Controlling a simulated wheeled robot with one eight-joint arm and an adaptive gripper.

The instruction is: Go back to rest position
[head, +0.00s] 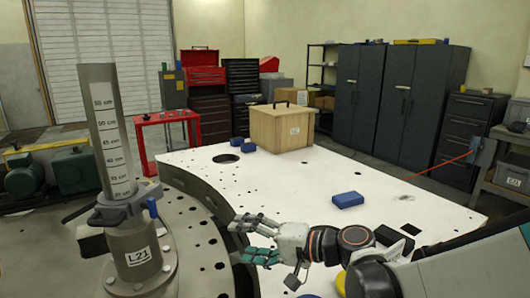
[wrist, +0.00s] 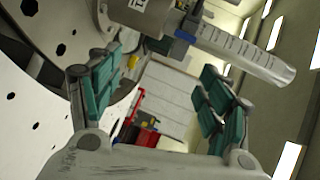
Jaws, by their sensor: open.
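My gripper (head: 254,240) is open and empty above the front part of the white plate, at its left edge. Its two teal-padded fingers stand wide apart in the wrist view (wrist: 158,95), with nothing between them but the distant room. My arm reaches in from the right of the head view. The gripper is to the right of the grey post (head: 127,235) marked L21, and apart from it. The post's scaled tube also shows tilted at the top of the wrist view (wrist: 240,52).
The white plate (head: 290,190) carries a wooden box (head: 281,128), a blue block (head: 348,199) and smaller blue blocks (head: 240,142). It has round holes. A red table (head: 165,120) and dark cabinets (head: 400,95) stand behind. The plate's middle is clear.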

